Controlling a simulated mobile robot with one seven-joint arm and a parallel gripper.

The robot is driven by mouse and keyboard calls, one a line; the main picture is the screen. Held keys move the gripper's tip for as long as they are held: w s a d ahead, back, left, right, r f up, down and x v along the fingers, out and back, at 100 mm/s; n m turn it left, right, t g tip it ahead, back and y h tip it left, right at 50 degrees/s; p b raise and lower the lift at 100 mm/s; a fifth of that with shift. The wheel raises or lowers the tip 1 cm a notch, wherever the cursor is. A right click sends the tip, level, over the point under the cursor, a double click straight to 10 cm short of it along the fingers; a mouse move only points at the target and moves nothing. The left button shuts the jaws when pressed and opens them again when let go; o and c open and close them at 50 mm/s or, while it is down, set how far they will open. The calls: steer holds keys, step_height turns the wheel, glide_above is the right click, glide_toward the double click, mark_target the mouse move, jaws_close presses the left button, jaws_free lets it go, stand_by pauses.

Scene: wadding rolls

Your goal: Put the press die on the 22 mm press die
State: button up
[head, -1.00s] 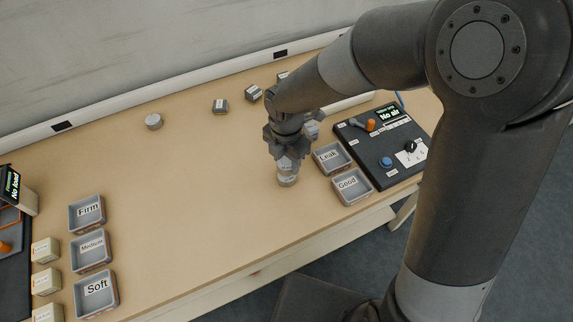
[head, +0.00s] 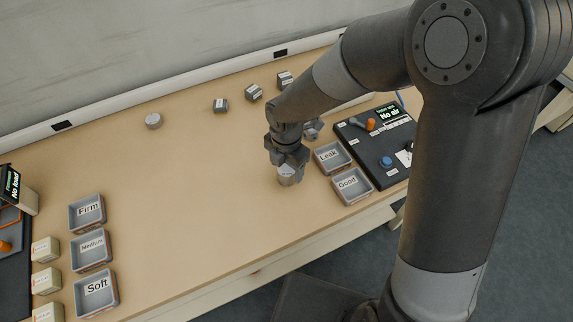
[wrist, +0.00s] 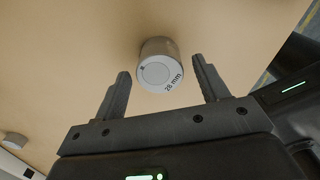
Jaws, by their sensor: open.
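A grey cylindrical press die (head: 287,178) stands on the table under my gripper in the head view. In the wrist view, the label on the top of this die (wrist: 158,73) seems to read 26 or 28 mm. My gripper (head: 289,165) is open and points down over it. In the wrist view, my open fingers (wrist: 160,75) are on either side of the die's near end, with gaps showing on both sides. Another round grey piece (head: 154,121) stands alone at the back left; its label is unreadable. I cannot tell which piece is the 22 mm press die.
Trays marked Leak (head: 331,157) and Good (head: 352,186) stand close right of my gripper, beside a dark control panel (head: 380,150). Small labelled blocks (head: 220,105) stand along the back. Firm, Medium and Soft trays (head: 90,249) are at left. The middle table is clear.

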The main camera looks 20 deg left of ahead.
mark_target(287, 169)
step_height(287, 169, up, 12)
steer(key=shift+r, duration=0.2)
stand_by(0.4)
steer(key=d+r+m+t, duration=0.1)
steer(key=d+r+m, duration=0.4)
steer(key=d+m, duration=0.25)
steer(key=d+r+m+t, duration=0.2)
steer(key=d+r+m, duration=0.2)
steer(key=d+m, duration=0.4)
steer(key=s+d+r+m+t, duration=0.1)
steer(key=s+d+r+m, duration=0.1)
steer(key=s+d+m, duration=0.2)
steer(key=s+d+r+m+t, duration=0.1)
steer(key=s+d+m, duration=0.3)
steer(key=d+m, duration=0.7)
steer(key=shift+s+r+m+t, duration=0.3)
steer(key=shift+r+m, duration=0.15)
steer(key=shift+r, duration=0.2)
